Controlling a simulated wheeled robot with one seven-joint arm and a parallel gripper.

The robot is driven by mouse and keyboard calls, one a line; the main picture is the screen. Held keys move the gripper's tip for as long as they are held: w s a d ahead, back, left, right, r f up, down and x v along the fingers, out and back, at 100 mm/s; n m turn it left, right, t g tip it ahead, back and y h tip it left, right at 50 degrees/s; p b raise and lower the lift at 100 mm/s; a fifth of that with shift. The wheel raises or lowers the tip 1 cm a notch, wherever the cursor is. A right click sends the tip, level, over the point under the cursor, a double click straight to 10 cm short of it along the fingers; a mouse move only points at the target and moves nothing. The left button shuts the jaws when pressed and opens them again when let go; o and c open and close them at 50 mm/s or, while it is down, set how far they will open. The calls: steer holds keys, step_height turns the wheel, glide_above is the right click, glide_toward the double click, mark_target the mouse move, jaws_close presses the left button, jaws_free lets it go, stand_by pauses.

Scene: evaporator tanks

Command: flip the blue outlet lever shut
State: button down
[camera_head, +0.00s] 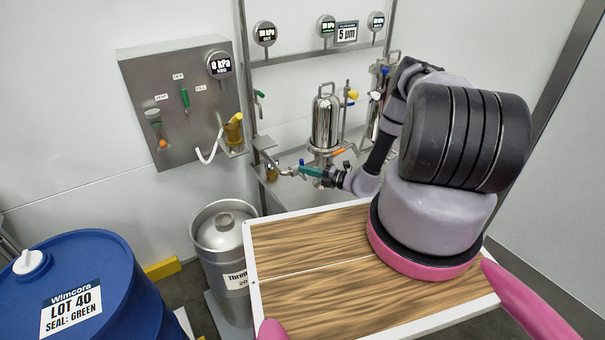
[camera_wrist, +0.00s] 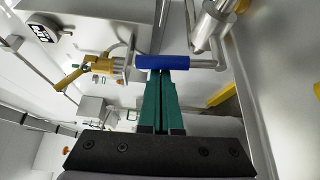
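The blue outlet lever (camera_wrist: 175,62) lies crosswise in the wrist view, right at the tips of my gripper (camera_wrist: 160,74). My gripper's two green fingers are side by side with only a thin line between them, and nothing shows between them. The tips overlap the lever's near edge; I cannot tell whether they touch it. In the head view my gripper (camera_head: 300,170) is at the outlet pipe below the steel filter housing (camera_head: 325,120). Only a small bit of the blue lever (camera_head: 302,162) shows there.
A yellow valve (camera_head: 234,130) sits by the grey gauge panel (camera_head: 165,110) on the left. A steel keg (camera_head: 222,235) and a blue drum (camera_head: 75,270) stand at the lower left. A wood-topped surface (camera_head: 310,265) is in front.

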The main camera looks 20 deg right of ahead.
steer(key=shift+w+d+r, duration=0.1)
steer(key=shift+w+d, duration=0.1)
steer(key=shift+d, duration=0.3)
stand_by(0.4)
